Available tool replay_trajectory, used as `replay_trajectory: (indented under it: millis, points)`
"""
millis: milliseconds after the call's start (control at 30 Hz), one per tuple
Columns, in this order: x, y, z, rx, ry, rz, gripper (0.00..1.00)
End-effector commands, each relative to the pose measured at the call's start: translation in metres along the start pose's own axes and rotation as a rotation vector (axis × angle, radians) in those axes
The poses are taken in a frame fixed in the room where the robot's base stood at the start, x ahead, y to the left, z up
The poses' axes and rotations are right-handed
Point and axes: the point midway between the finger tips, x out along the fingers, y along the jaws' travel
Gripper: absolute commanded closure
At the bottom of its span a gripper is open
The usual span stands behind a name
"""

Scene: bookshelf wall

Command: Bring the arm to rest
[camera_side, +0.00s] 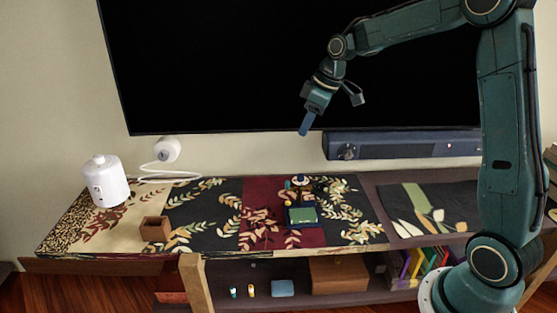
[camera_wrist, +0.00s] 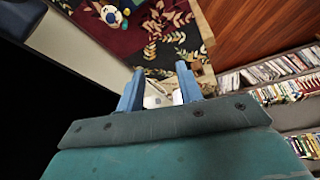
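My gripper (camera_side: 306,124) hangs in the air in front of the dark screen, high above the cloth-covered cabinet top (camera_side: 215,210), with its fingers pointing down. In the wrist view its two blue fingers (camera_wrist: 158,76) stand apart with nothing held between them. A white thing shows far below in the gap, clear of the fingers. My arm is raised and bent, reaching left from its base at the right.
The large screen (camera_side: 230,70) and a soundbar (camera_side: 400,145) stand behind.

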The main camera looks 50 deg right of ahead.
Motion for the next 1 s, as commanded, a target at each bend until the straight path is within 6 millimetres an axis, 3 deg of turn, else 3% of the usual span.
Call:
replay_trajectory:
  millis: [200, 500, 1000]
  points:
    - [-0.041, -0.047, 0.009, 0.057, 0.006, 0.037, 0.64]
    - [-0.084, -0.107, 0.036, 0.145, 0.022, 0.080, 0.64]
    - [-0.123, -0.190, 0.114, 0.305, 0.075, 0.134, 0.64]
